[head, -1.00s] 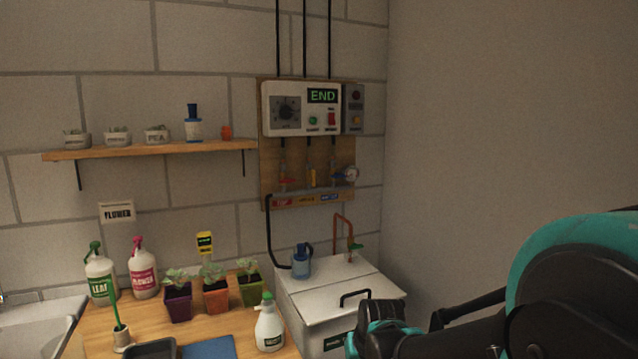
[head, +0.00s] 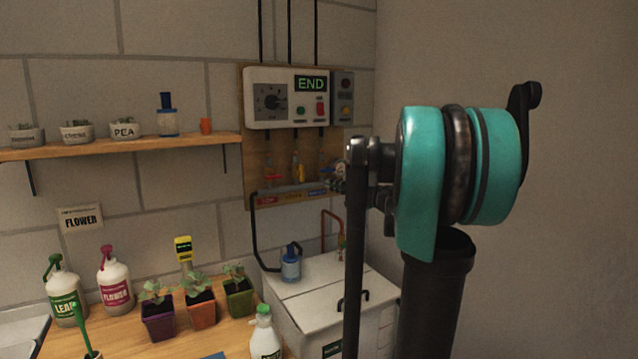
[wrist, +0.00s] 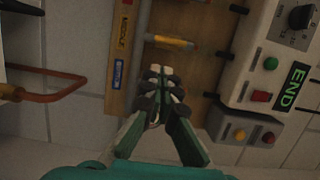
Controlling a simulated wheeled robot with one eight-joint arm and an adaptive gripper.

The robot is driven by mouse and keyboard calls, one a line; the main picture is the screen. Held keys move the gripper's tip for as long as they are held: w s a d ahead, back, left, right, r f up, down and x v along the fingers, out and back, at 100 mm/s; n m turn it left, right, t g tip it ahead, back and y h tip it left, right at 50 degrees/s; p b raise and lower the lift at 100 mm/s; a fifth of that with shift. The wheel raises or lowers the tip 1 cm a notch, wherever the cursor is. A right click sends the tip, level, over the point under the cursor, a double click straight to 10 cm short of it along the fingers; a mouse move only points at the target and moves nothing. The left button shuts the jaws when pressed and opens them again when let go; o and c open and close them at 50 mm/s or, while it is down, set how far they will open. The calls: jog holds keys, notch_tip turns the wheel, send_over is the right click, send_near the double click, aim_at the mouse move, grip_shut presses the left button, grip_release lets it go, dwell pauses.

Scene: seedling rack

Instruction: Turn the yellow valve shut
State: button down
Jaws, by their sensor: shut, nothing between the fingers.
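The yellow valve (head: 296,168) is the middle one on the wooden board, between a red valve (head: 272,177) and a valve at the right partly hidden by my arm. Its yellow handle stands upright, in line with its pipe. In the wrist view the yellow handle (wrist: 172,43) lies just beyond my fingertips, with a visible gap. My gripper (wrist: 160,76) is shut and empty, its fingers pressed together in front of the board. In the head view my arm mostly hides the gripper.
A white control box (head: 287,98) reading END sits above the valves, with a grey switch box (head: 343,98) beside it. A labelled strip (head: 291,197) runs below the valves. Below are a white lidded tank (head: 318,277), a copper pipe (wrist: 60,97) and a bench with pots and bottles.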

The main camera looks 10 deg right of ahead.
aim_at(302, 173)
jog(key=x, duration=0.9)
jog(key=shift+w+a, duration=0.2)
jog(key=shift+s+a+f+m+t, duration=0.1)
jog(key=shift+f+m+t, duration=0.05)
jog(key=shift+m, duration=0.55)
jog(key=shift+a+f+m+t, duration=0.15)
jog(key=shift+f+m, duration=0.05)
jog(key=shift+m, duration=0.5)
jog(key=a+m+t+h, duration=0.1)
jog(key=m, duration=0.4)
jog(key=a+m+t+h, duration=0.1)
jog(key=m, duration=0.5)
jog(key=s+a+m+t, duration=0.1)
jog(key=m, duration=0.4)
jog(key=shift+s+a+f+m+t+h, duration=0.1)
jog(key=shift+a+f+m+t+h, duration=0.1)
jog(key=shift+f+m+t+h, duration=0.15)
jog(key=shift+a+r, duration=0.1)
jog(key=shift+r, duration=0.1)
jog(key=shift+s, duration=0.1)
dwell(0.9)
